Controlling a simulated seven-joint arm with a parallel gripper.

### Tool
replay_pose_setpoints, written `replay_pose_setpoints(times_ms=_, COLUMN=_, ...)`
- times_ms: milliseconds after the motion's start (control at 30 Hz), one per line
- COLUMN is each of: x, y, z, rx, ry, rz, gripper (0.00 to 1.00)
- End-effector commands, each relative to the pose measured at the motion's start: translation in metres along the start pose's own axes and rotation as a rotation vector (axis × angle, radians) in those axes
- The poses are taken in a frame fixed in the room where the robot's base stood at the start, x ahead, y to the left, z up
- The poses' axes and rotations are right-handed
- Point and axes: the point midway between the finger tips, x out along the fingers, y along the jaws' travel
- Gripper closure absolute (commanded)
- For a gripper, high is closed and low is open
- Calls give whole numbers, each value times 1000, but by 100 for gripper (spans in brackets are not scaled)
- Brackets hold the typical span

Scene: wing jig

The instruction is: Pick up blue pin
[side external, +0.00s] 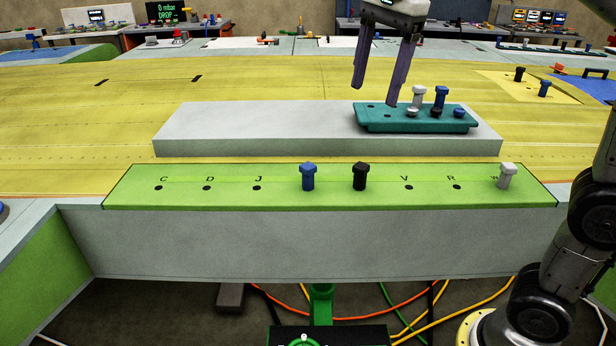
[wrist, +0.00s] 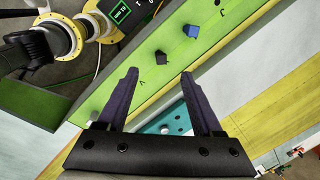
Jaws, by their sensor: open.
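A blue pin (side external: 308,176) stands upright in the green strip, left of a black pin (side external: 360,176). In the wrist view the blue pin (wrist: 193,30) is beyond the black pin (wrist: 161,57). Another blue pin (side external: 440,96) stands in the teal tray (side external: 380,124), beside a light grey pin (side external: 418,97). My gripper (side external: 374,95) is open and empty, above the left part of the teal tray. In the wrist view my gripper (wrist: 159,74) has its fingers spread, with part of the tray (wrist: 157,127) showing between them.
The green strip (side external: 232,198) has open lettered holes and a light grey pin (side external: 507,175) at its right end. A grey raised block (side external: 250,125) carries the teal tray. More pins stand on a yellow plate (side external: 505,92) at the far right.

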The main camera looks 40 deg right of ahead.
Motion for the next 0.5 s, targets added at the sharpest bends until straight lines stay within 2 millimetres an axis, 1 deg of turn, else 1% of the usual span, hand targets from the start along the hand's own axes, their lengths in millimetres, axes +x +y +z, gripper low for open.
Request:
replay_pose_setpoints(times_ms=33, x=5, y=-20, z=6, rx=32, ry=2, rz=24, gripper=32)
replay_pose_setpoints(times_ms=100, x=12, y=-41, z=13, rx=65, ry=5, rz=51, gripper=32)
replay_pose_setpoints(times_ms=233, x=33, y=-74, z=26, rx=59, ry=9, rz=85, gripper=32)
replay_pose_setpoints(times_ms=333, x=51, y=-90, z=33, rx=47, ry=12, rz=110, gripper=32)
replay_pose_setpoints(times_ms=400, x=62, y=-94, z=36, rx=41, ry=17, rz=133, gripper=32)
replay_pose_setpoints(times_ms=500, x=72, y=-95, z=38, rx=36, ry=19, rz=150, gripper=32)
